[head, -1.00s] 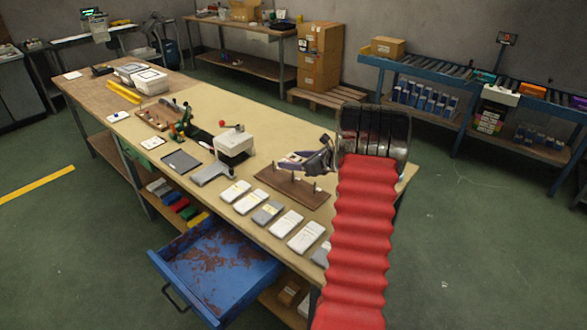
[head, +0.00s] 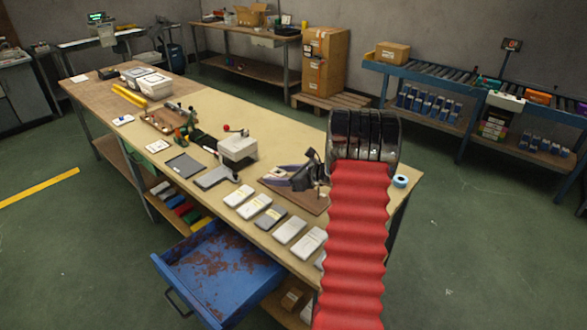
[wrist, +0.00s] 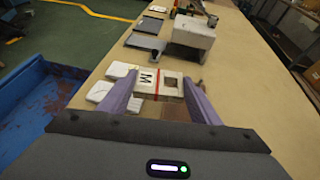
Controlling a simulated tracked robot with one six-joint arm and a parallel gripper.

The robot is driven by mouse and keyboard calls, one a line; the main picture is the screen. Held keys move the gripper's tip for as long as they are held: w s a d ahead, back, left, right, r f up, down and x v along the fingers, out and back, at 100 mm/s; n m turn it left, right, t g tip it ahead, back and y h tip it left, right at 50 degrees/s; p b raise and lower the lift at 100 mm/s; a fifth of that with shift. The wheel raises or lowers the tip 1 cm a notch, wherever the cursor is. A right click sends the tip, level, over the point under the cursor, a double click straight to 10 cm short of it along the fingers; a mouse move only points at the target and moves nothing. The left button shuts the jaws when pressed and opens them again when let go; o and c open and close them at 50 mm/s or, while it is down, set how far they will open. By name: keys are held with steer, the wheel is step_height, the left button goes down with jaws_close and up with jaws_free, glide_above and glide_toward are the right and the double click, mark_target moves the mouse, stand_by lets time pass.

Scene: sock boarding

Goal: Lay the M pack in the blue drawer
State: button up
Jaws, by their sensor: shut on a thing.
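The M pack (wrist: 147,81) is white with a black M, a red band and a window on its right half. In the wrist view it sits between the two purple fingers of my gripper (wrist: 157,88), which is shut on it. In the head view my gripper (head: 290,176) is low over the brown board on the bench, and the pack is hard to make out there. The blue drawer (head: 245,302) is pulled open at the front of the bench, lower left of my gripper. Its rust-stained floor looks empty. It also shows at the left in the wrist view (wrist: 45,78).
A row of white and grey packs (head: 238,195) lies along the bench's front edge between my gripper and the drawer. A press-like device (head: 238,150) and a dark grey tray (head: 184,165) stand farther left. A blue tape roll (head: 400,181) lies right of my arm.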

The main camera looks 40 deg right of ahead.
steer(key=s+a+f+n+g+y, duration=0.1)
steer(key=a+f+n+y, duration=0.1)
steer(key=a, duration=1.2)
steer(key=s+a+f+n+g+y, duration=0.2)
steer(key=a+n+y, duration=0.1)
steer(key=a, duration=1)
steer(key=s+a+f+n+g+y, duration=0.2)
steer(key=a+f+n+y, duration=0.1)
steer(key=a, duration=1.1)
steer(key=shift+a, duration=0.3)
steer(key=shift+s+g, duration=0.2)
steer(key=shift+g, duration=0.1)
